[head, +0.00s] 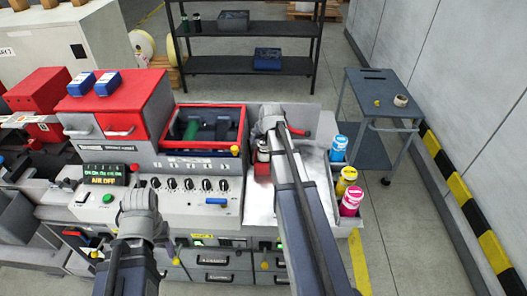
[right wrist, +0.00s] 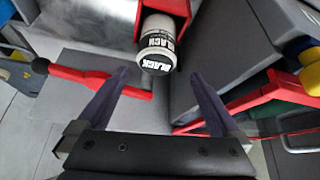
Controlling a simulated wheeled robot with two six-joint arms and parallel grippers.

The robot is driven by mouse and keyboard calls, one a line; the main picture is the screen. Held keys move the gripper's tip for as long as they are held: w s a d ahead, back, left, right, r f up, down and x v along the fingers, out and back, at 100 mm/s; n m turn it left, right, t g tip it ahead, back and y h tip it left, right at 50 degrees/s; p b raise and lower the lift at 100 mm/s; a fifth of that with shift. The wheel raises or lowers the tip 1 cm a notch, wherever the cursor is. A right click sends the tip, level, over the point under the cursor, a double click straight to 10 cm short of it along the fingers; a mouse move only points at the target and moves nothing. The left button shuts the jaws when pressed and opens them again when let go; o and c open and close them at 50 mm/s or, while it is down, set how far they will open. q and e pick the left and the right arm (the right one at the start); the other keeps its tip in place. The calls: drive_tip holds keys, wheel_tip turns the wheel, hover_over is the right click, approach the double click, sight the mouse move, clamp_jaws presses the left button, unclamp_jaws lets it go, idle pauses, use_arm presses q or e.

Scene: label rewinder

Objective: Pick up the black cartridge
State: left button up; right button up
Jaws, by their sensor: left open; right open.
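In the head view the cartridge (head: 263,152) is partly hidden by my right arm. My right gripper (right wrist: 160,76) is open and empty, its fingertips short of the cartridge and roughly lined up with it, one to each side. In the head view the right gripper (head: 267,122) is seen from behind, over the machine's right end. My left gripper (head: 140,203) is open and empty over the control panel's front.
Blue (head: 338,149), yellow (head: 346,181) and magenta (head: 350,202) cartridges stand in a side rack at the machine's right edge. A grey cart (head: 378,90) stands farther right on open floor.

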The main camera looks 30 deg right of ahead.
sight(265, 144)
drive_tip(key=shift+s+f+b, duration=0.1)
drive_tip(key=shift+b, duration=0.2)
drive_tip(key=shift+b+x, duration=0.9)
drive_tip(key=shift+x, duration=0.35)
drive_tip(key=shift+d+f+b, duration=0.1)
drive_tip(key=shift+f+b, duration=0.3)
drive_tip(key=shift+b, duration=0.15)
drive_tip(key=b+x, duration=0.3)
drive_tip(key=shift+s+d+f, duration=0.1)
drive_tip(key=shift+s+f, duration=0.05)
drive_tip(key=shift+f, duration=0.1)
drive_tip(key=shift+w+d+f+b, duration=0.1)
drive_tip(key=shift+w+f+b, duration=0.2)
drive_tip(key=shift+f+b, duration=0.1)
drive_tip(key=shift+r, duration=0.1)
drive_tip(key=shift+c, duration=0.2)
clamp_jaws()
